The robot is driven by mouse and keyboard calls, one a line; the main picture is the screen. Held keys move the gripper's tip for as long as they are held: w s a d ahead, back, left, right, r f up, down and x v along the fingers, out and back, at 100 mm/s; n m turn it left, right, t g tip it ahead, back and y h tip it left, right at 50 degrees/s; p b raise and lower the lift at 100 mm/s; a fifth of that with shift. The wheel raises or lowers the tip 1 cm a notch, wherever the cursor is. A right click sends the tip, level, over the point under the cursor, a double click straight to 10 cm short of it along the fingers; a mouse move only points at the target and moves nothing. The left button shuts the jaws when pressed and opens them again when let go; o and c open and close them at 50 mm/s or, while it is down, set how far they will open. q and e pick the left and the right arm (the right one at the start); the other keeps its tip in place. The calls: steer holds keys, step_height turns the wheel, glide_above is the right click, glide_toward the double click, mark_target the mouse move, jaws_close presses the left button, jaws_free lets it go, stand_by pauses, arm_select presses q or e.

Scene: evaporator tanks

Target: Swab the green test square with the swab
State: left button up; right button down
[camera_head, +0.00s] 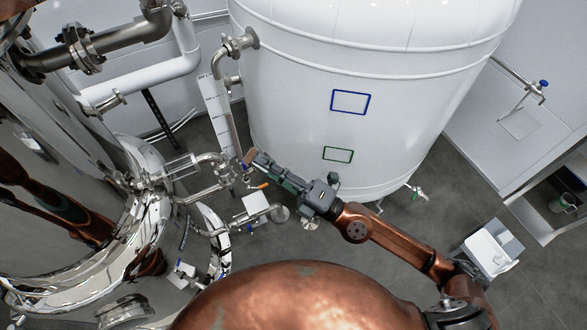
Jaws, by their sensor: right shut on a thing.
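The green test square (338,155) is a green-outlined rectangle low on the front of the big white tank. My right gripper (262,165) reaches in from the lower right and points left, in front of the tank's lower left side. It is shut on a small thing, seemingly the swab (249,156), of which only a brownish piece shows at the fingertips. In the picture the gripper is to the left of and slightly below the green square, apart from it. The swab's tip is too small to make out. My left gripper is not in view.
A blue-outlined square (350,102) is above the green one on the white tank (420,120). Steel pipes and valves (215,170) crowd the left, close to my right gripper. A small tap (418,193) sticks out at the tank's lower right.

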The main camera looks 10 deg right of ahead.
steer(key=s+a+r+n+g+h+p, duration=0.1)
steer(key=a+r+n+g, duration=0.5)
steer(key=n, duration=0.8)
steer(key=s+a+r+n+g+h+p, duration=0.1)
steer(key=s+a+r+n+g, duration=0.2)
steer(key=r+n, duration=0.7)
steer(key=s+d+r+n+t+h+p, duration=0.1)
steer(key=s+d+r+n+t+h, duration=0.2)
steer(key=d+r+n, duration=0.6)
steer(key=s+d+r+n+t+h+p, duration=0.2)
steer(key=d+r+n+t+h, duration=0.5)
steer(key=r, duration=1.1)
steer(key=s+d+n+h, duration=0.1)
steer(key=d+h, duration=0.2)
steer(key=shift+n+t, duration=0.4)
